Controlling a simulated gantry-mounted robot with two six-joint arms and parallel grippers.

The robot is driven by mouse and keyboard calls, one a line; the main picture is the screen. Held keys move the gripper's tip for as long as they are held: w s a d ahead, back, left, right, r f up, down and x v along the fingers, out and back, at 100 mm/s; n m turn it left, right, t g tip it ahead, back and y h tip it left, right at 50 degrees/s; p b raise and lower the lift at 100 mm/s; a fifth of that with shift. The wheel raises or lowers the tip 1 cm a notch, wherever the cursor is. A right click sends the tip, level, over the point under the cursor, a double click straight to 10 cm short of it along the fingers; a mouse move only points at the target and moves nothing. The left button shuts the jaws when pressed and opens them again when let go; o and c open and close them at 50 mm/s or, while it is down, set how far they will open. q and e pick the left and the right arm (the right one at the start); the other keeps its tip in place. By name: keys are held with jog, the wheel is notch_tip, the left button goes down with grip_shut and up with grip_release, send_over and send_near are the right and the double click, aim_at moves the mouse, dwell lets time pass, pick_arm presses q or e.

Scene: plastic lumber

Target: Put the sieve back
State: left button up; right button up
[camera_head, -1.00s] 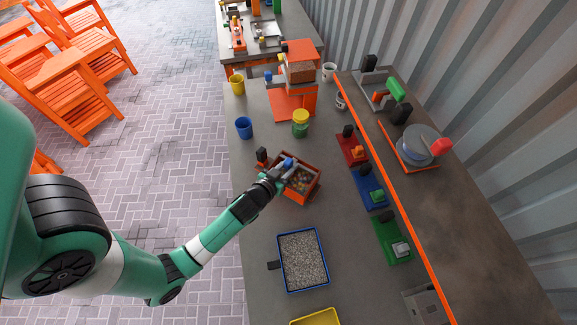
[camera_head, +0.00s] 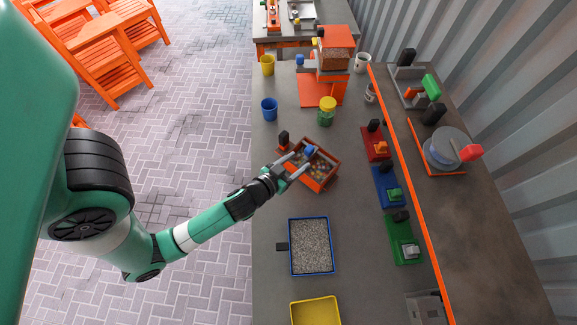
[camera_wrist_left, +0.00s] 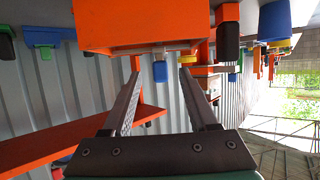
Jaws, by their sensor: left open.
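An orange-rimmed box (camera_head: 331,180) with small coloured pieces inside sits mid-table in the head view. My left gripper (camera_head: 299,161) is open at the box's left edge. In the left wrist view, the orange box (camera_wrist_left: 150,25) fills the top, and the blue part (camera_wrist_left: 160,72) appears between the open fingers, not gripped. A blue-rimmed tray (camera_head: 330,246) of grey granules with a black handle (camera_head: 281,246) lies nearer. I cannot tell which of these is the sieve. My right gripper is not in view.
A green jar with yellow lid (camera_head: 327,112), a blue cup (camera_head: 269,108) and an orange machine (camera_head: 335,62) stand beyond the box. Red (camera_head: 377,146), blue (camera_head: 387,187) and green (camera_head: 403,237) devices line the right. A yellow tray (camera_head: 315,311) is nearest.

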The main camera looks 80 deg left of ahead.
pick_arm(q)
jog(key=v, duration=0.4)
jog(key=shift+s+d+r, duration=0.15)
jog(key=shift+s, duration=0.15)
